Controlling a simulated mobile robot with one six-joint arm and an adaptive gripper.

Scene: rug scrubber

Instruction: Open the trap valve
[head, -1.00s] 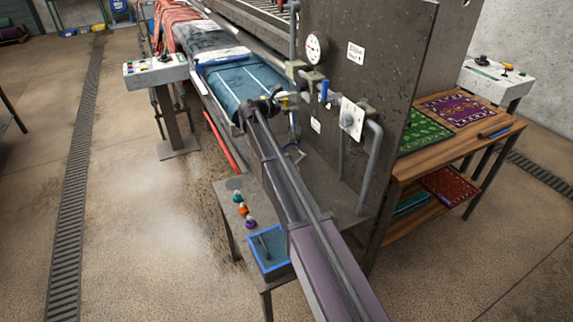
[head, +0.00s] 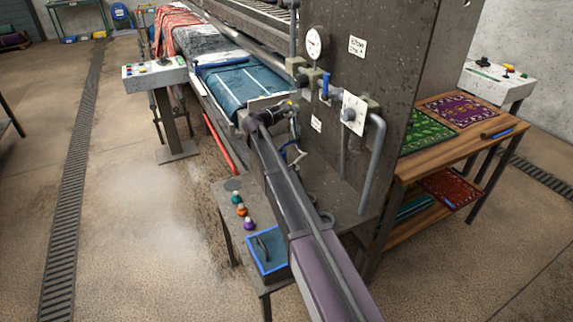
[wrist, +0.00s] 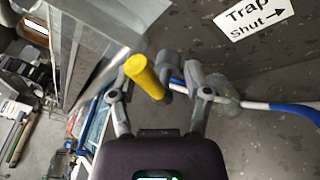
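The trap valve's yellow handle (wrist: 146,76) shows in the wrist view, angled between the two fingers of my gripper (wrist: 160,85). The fingers are spread, with visible room on both sides of the handle. A grey fitting is just beyond it, and a blue-and-white hose (wrist: 290,112) runs off to the right. The label "Trap Shut" with an arrow (wrist: 257,15) is on the dark panel above right. In the head view my gripper (head: 290,108) is small and dark, in front of the machine's panel; the valve there is mostly hidden by it.
On the panel are a gauge (head: 314,42), a blue lever (head: 325,86) and a grey knob on a white plate (head: 350,114). A blue-rimmed tray (head: 267,252) and several coloured bottles stand on the low table. A pipe (head: 374,165) bends down at the right.

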